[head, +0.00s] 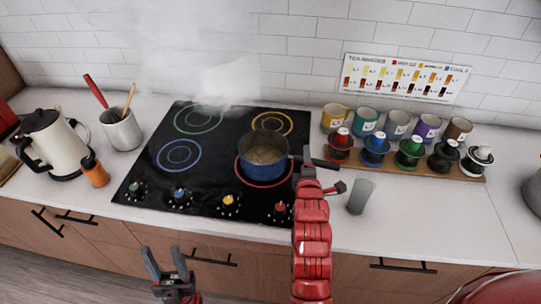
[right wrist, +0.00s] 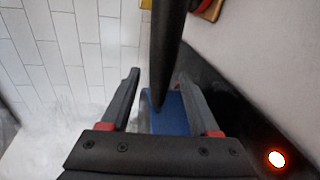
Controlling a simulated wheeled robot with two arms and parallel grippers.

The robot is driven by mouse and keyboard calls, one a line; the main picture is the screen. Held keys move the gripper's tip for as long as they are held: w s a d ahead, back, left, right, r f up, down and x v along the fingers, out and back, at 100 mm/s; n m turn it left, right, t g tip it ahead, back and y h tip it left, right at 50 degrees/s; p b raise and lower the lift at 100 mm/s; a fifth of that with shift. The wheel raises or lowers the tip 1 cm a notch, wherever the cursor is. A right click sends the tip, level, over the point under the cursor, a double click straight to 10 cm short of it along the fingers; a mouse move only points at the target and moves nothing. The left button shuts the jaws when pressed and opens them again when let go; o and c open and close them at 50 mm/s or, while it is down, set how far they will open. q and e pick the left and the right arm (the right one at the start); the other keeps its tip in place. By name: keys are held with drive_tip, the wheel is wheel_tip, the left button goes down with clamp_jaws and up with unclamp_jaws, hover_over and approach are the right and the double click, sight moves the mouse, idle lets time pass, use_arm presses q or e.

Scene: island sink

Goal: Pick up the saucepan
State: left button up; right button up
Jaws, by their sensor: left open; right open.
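The blue saucepan (head: 246,152) stands upright on the red-ringed front right burner, with a brownish grainy filling in it. Its black handle (head: 325,165) points right, partly hidden by my red right arm. My right gripper (right wrist: 158,78) is open at the handle. In the right wrist view the dark handle (right wrist: 168,40) runs between the two fingers, and the blue pan side (right wrist: 170,118) shows below it. Contact cannot be told. My left gripper (head: 168,272) is open and empty, low in front of the counter.
The black cooktop (head: 215,155) has steam behind it. A kettle (head: 58,145), an orange bottle (head: 94,172) and a utensil crock (head: 121,130) stand left. A grey cup (head: 360,196) stands right of my arm.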

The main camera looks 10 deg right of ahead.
clamp_jaws()
idle(0.3)
idle(1.1)
